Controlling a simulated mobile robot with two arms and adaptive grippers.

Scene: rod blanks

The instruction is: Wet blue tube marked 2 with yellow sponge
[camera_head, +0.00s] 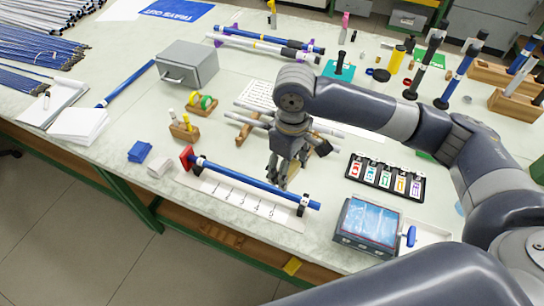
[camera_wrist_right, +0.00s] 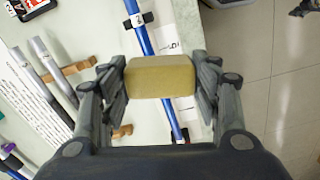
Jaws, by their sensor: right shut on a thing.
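The blue tube (camera_head: 250,181) lies across two black supports above a numbered white strip, its left end at a red block. In the right wrist view the blue tube (camera_wrist_right: 146,42) runs behind the sponge, and a white tag marked 2 (camera_wrist_right: 138,20) shows on it. My right gripper (camera_head: 284,178) is shut on the yellow sponge (camera_wrist_right: 160,76), which spans between its fingers (camera_wrist_right: 161,80). In the head view the sponge is mostly hidden by the fingers. The sponge overlaps the tube in the wrist view; I cannot tell whether they touch. My left gripper is out of view.
A box with a blue top (camera_head: 370,222) stands right of the tube's right end. A black tray of coloured cards (camera_head: 385,178) lies behind it. Grey rods on a wooden rack (camera_head: 247,119) lie behind the tube. A blue block (camera_head: 140,151) sits to the left.

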